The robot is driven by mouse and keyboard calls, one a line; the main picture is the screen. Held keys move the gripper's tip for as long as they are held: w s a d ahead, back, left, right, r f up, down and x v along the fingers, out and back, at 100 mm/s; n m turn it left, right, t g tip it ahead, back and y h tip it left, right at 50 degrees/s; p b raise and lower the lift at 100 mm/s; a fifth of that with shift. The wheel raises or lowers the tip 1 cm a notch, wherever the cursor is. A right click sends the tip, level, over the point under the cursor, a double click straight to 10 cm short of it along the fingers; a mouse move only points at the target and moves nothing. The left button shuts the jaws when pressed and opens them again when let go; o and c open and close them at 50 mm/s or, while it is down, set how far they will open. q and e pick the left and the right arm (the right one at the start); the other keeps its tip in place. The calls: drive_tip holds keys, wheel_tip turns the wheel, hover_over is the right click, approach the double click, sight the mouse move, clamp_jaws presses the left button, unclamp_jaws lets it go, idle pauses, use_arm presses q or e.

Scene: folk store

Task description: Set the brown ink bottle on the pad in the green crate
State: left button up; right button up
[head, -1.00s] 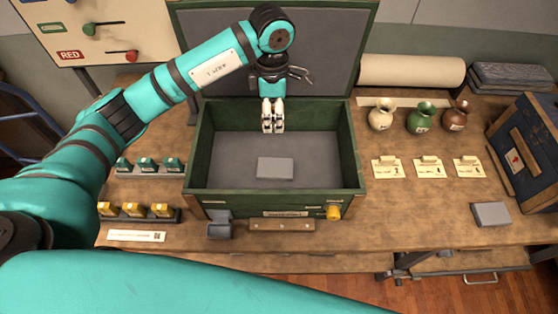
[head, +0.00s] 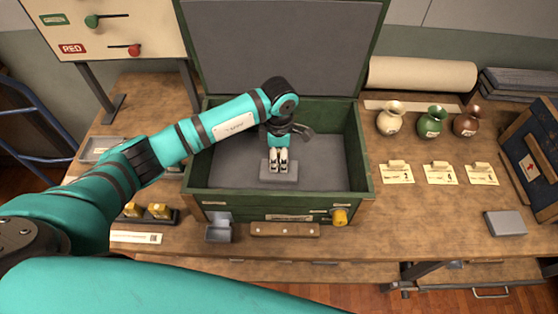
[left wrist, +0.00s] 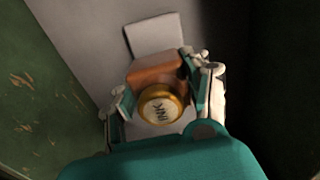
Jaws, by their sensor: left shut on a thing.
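The green crate (head: 365,150) stands open on the bench, its grey-lined lid raised behind it. A light grey pad (head: 290,178) lies on the crate's dark grey floor; it also shows in the left wrist view (left wrist: 153,36). My left gripper (head: 278,166) is inside the crate, pointing down over the pad. In the left wrist view it is shut on the brown ink bottle (left wrist: 157,76), which has a gold cap marked INK. The fingers hide the bottle in the head view. I cannot tell whether its base touches the pad. My right gripper is not in view.
Three small vases, cream (head: 389,120), green (head: 432,123) and brown (head: 467,122), stand right of the crate behind cards. A grey block (head: 505,223) and a dark blue box (head: 535,155) are farther right. Yellow bottles (head: 158,210) stand left of the crate. The crate walls surround my gripper.

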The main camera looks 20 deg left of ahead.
sight(279, 163)
use_arm(q)
wheel_tip(279, 163, down, 3)
drive_tip(key=shift+f+p, duration=0.15)
drive_tip(key=shift+p, duration=0.2)
drive_tip(key=shift+f, duration=0.2)
drive_tip(key=o, duration=1.3)
drive_tip(key=shift+r, duration=0.1)
